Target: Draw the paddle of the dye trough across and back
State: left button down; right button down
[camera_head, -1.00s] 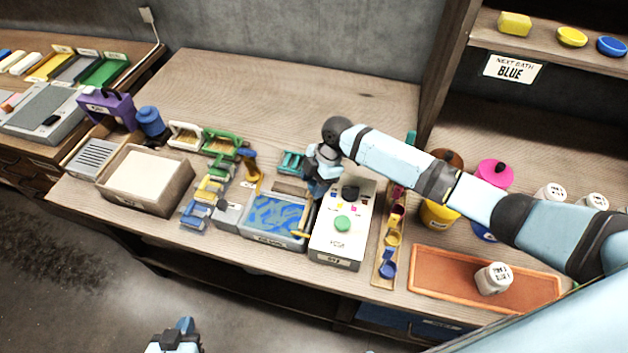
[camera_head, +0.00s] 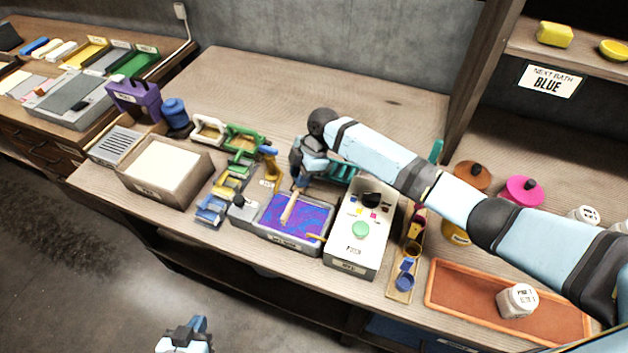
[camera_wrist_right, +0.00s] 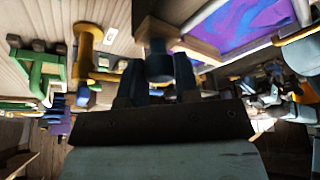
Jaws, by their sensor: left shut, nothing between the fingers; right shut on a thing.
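The dye trough (camera_head: 291,243) is a grey box at the front of the bench, with swirled purple and blue liquid in it. A wooden paddle (camera_head: 290,208) reaches down at a slant over the liquid, near the trough's middle. Whether its tip is in the liquid I cannot tell. My right gripper (camera_head: 300,180) is shut on the paddle's handle at the trough's back edge. In the right wrist view the gripper (camera_wrist_right: 158,80) is closed around a dark blue grip, and part of the trough's liquid shows at upper right. My left gripper (camera_head: 192,328) is shut and empty, low in front of the bench.
A white control box (camera_head: 355,240) with a green button stands close at the trough's right. A teal rack (camera_head: 342,172) stands behind it. Yellow, blue and green tools (camera_head: 228,185) crowd the left. The bench's back is clear (camera_head: 290,95).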

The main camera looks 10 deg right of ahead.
jog(key=shift+w+a+r, duration=0.1)
jog(key=shift+a, duration=0.05)
jog(key=c, duration=0.9)
grip_release()
jog(key=shift+c, duration=0.2)
jog(key=shift+o, duration=0.4)
jog(key=shift+w+a, duration=0.1)
jog(key=shift+a, duration=0.05)
jog(key=shift+d+r, duration=0.3)
jog(key=s+b+v, duration=0.1)
jog(key=v, duration=1.2)
jog(key=shift+w, duration=0.5)
jog(key=shift+a, duration=0.1)
